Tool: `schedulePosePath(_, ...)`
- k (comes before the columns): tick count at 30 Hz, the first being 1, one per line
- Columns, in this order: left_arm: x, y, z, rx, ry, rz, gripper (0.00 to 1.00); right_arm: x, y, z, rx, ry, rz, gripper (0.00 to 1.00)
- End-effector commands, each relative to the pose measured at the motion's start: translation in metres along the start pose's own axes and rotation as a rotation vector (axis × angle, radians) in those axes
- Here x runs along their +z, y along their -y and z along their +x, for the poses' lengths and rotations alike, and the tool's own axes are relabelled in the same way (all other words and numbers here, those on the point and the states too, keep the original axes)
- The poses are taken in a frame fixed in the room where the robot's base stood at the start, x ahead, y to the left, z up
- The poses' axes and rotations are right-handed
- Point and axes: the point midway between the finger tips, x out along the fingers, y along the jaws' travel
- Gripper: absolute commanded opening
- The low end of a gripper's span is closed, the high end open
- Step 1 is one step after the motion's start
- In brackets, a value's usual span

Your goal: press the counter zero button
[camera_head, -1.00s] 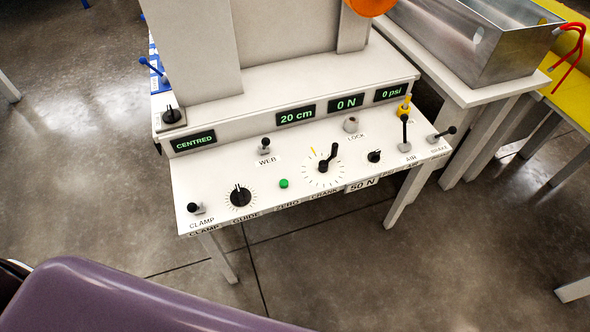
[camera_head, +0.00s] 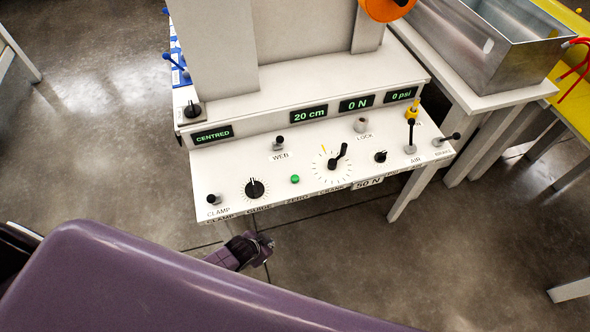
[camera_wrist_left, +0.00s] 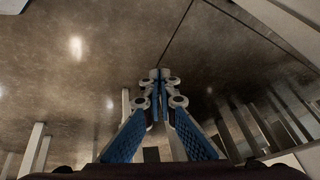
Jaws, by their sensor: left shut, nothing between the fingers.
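The counter zero button is a small green round button (camera_head: 295,179) on the white control panel (camera_head: 230,170), above the ZERO label and between the guide knob (camera_head: 255,188) and the crank dial (camera_head: 338,162). The counter display (camera_head: 309,115) behind it reads 20 cm. My left gripper (camera_head: 264,243) is in front of the panel's front edge, below and apart from the button. In the left wrist view the left gripper (camera_wrist_left: 160,75) is shut and empty, with floor beyond it. The button does not show in that view. My right gripper is not in view.
A clamp lever (camera_head: 213,199), a web knob (camera_head: 280,142), a lock knob (camera_head: 361,125) and air (camera_head: 410,136) and brake (camera_head: 447,139) levers stand up from the panel. A metal bath (camera_head: 480,50) stands at the back right. Open floor lies in front.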

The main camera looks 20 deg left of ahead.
Motion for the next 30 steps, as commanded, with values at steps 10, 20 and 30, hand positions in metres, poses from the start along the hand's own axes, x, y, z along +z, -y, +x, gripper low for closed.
schedulePosePath(10, -0.204, 0.046, -0.113, -0.03, -0.232, 0.3, 0.0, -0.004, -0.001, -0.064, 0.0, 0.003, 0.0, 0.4)
schedulePosePath(20, -0.269, 0.1, -0.153, -0.08, -0.323, 0.549, 0.0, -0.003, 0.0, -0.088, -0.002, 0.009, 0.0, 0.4)
schedulePosePath(30, -0.271, 0.104, -0.154, -0.083, -0.328, 0.566, 0.0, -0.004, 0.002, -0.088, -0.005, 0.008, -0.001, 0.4)
